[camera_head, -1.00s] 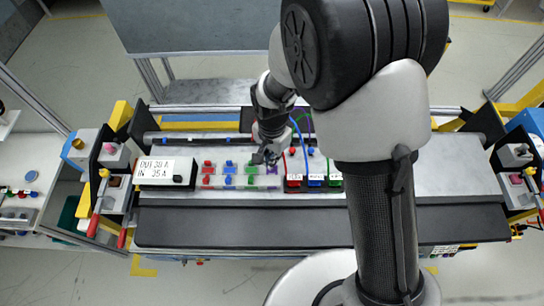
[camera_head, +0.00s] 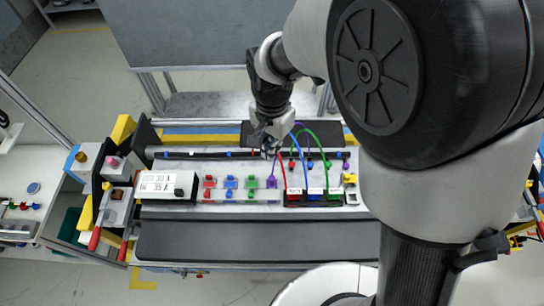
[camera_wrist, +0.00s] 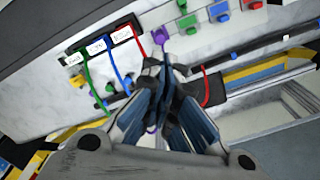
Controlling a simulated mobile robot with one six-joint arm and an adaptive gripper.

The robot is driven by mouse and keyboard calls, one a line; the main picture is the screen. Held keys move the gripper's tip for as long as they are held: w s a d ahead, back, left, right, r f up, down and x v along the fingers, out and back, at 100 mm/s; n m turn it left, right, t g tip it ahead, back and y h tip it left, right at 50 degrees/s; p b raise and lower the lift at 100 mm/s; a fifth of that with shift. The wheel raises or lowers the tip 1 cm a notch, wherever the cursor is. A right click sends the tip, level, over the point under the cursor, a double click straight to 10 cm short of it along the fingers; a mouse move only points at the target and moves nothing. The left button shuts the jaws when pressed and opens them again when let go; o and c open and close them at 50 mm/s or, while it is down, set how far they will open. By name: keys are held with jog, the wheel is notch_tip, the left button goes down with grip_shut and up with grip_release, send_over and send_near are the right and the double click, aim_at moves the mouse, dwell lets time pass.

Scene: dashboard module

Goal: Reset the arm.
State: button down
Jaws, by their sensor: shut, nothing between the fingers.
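My gripper (camera_head: 268,143) hangs from my arm above the back part of the dashboard module (camera_head: 228,212), near the dark rail. In the wrist view my gripper (camera_wrist: 166,66) has its fingers together with nothing seen between them. It is close to the red and purple cables in that picture, and I cannot tell whether it touches them. My large arm links cover the right side of the head view.
A white display box (camera_head: 166,186) stands left of a row of coloured plugs (camera_head: 230,183). Right of them is a connector block (camera_head: 313,193) with red, blue and green cables arching backward. A grey panel (camera_head: 195,32) rises behind. The dark front strip (camera_head: 250,240) is clear.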

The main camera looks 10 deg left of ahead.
jog(key=shift+r, duration=0.75)
jog(key=s+d+r+n+t+b, duration=0.1)
jog(key=d+b, duration=0.6)
jog(key=d, duration=0.1)
jog(key=s+d+f+n+t+b, duration=0.1)
jog(key=s+d+f+b, duration=0.2)
jog(key=s+d+b, duration=0.3)
jog(key=s+d+f+n+t+b, duration=0.2)
jog(key=s+d+b, duration=0.4)
jog(key=d, duration=0.3)
jog(key=shift+s+d+f+n+t+b, duration=0.35)
jog(key=shift+s+f, duration=0.2)
jog(key=shift+s, duration=0.3)
